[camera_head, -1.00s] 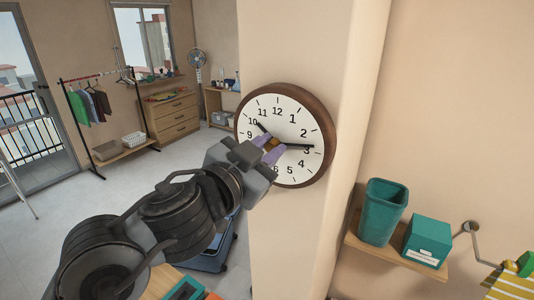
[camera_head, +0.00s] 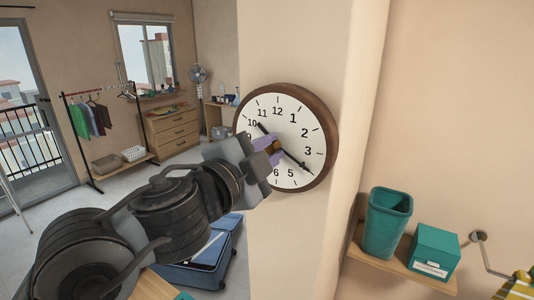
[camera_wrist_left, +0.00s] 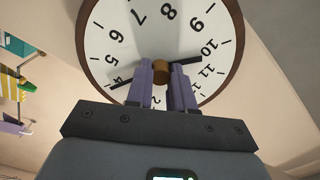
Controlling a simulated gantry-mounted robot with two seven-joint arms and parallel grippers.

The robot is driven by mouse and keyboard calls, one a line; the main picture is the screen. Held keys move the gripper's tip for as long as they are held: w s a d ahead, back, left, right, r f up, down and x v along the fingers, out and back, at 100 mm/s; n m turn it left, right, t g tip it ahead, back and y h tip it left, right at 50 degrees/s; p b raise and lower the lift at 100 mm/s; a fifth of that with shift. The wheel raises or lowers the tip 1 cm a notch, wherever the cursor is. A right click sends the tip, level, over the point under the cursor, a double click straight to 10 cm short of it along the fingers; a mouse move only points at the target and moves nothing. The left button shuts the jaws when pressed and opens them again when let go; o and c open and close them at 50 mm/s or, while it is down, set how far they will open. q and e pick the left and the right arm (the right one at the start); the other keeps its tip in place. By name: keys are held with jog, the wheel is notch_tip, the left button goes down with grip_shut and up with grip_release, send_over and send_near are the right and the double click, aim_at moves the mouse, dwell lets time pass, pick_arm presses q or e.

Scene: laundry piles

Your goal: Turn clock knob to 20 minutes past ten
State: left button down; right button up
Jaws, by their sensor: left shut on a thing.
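The round wall clock (camera_head: 300,112) has a brown wooden rim and a white face with black numerals, and hangs on the pillar. Its short hand points just past 10 and its long hand points at 4. My left gripper (camera_head: 273,147) is at the centre of the face, its purple fingers shut on the brown clock knob (camera_head: 278,146). In the left wrist view the clock face (camera_wrist_left: 145,40) appears upside down, and the fingers (camera_wrist_left: 162,82) sit either side of the knob (camera_wrist_left: 161,70). My right gripper is not in view.
A wall shelf (camera_head: 402,266) at right holds a teal bin (camera_head: 388,222) and a teal box (camera_head: 433,251). An open blue suitcase (camera_head: 205,265) lies below my left arm. A clothes rack (camera_head: 75,140) and a drawer unit (camera_head: 173,130) stand at the back left.

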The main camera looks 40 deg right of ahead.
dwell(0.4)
pick_arm(q)
jog(key=c, duration=1)
grip_release()
jog(key=b+v, duration=0.3)
jog(key=v, duration=0.7)
jog(key=shift+s+a, duration=0.1)
jog(key=shift+a, duration=0.3)
